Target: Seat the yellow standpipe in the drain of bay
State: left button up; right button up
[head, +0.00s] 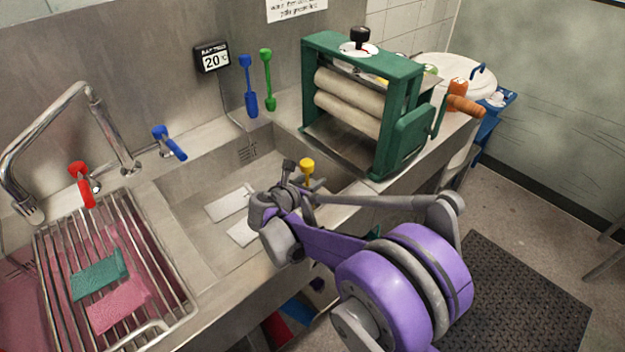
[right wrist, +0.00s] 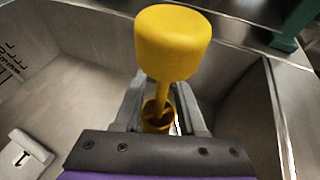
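The yellow standpipe (head: 307,166) stands in the right part of the sink, its thick knob on top. In the right wrist view the knob (right wrist: 172,42) rises beyond my fingers, with a thin stem and a wider yellow part below. My right gripper (head: 303,179) is low in the basin, its fingers apart on either side of the standpipe. In the right wrist view the gripper (right wrist: 164,92) shows gaps beside the stem. The standpipe's foot and any drain under it are hidden. My left gripper is out of view.
A white label plate (head: 231,203) lies on the basin floor. A green wringer (head: 365,100) stands at the sink's right end. A wire rack (head: 115,270) with two sponges covers the left basin.

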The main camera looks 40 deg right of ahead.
jog(key=shift+r, duration=0.25)
jog(key=p+v, duration=0.1)
jog(key=v, duration=1.1)
